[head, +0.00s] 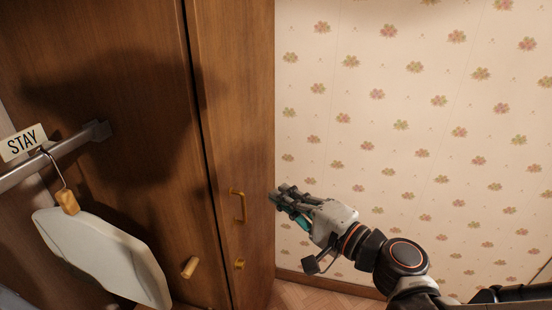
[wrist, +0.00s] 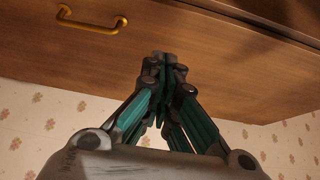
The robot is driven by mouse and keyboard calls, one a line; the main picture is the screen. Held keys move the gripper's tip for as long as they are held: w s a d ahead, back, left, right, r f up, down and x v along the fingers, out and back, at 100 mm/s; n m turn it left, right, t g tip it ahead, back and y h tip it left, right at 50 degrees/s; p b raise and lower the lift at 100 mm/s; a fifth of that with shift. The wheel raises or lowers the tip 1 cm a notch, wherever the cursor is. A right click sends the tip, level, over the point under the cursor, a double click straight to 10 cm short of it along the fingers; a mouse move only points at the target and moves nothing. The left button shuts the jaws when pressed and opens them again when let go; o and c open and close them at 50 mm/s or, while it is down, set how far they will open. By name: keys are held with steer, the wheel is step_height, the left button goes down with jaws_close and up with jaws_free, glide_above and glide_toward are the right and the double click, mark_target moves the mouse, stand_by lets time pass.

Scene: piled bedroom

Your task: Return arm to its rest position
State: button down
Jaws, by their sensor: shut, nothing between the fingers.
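My gripper (head: 276,195) is at the end of my arm, which reaches in from the lower right of the head view. It points left toward the wooden wardrobe door (head: 236,120). In the wrist view my gripper (wrist: 163,60) has its fingertips together, with nothing between them. The tips appear in front of the wardrobe's wood, to the right of a brass handle (wrist: 92,24). The handle also shows in the head view (head: 241,206), left of the fingertips. I cannot tell how close the tips are to the wood.
A rail (head: 60,152) at the left carries a white hanging item (head: 100,255) and a "STAY" sign (head: 23,143). A wooden peg (head: 189,267) and a small brass piece (head: 239,264) are on the wardrobe. Flowered wall (head: 420,90) fills the right; the space before it looks free.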

steer(key=shift+f, duration=0.1)
steer(key=s+d+f+n+g+h, duration=0.4)
steer(key=s+f+n+g+h, duration=0.1)
steer(key=f+n+h, duration=0.15)
steer(key=s+d+f+n+g+h+b, duration=0.1)
steer(key=s+d+n+h, duration=0.2)
steer(key=d, duration=0.8)
steer(key=s+h, duration=0.2)
steer(key=s, duration=0.1)
steer(key=shift+s+d, duration=0.15)
steer(key=shift+d, duration=0.1)
steer(key=shift+f+h, duration=0.1)
steer(key=shift+h, duration=0.15)
